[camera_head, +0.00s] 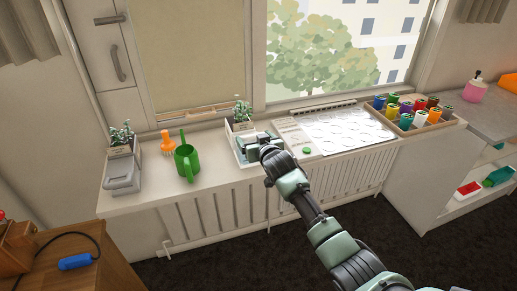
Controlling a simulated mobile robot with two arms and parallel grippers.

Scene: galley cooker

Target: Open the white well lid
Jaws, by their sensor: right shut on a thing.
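A white planter (236,126) with a small green plant stands on the window sill. Its white well (239,156) is on the near side. My right gripper (262,143) reaches over it from the lower right. It is shut at the white well lid, which it and my wrist mostly hide. I cannot tell how far the lid is raised. A second planter (122,175) with a plant and a grey well stands at the sill's left end, apart from my gripper. My left gripper is not in view.
A green watering can (187,162) and an orange brush (166,142) stand left of the white planter. A white sheet panel (340,128) and a tray of coloured jars (452,122) lie to its right. A radiator (230,206) is below the sill.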

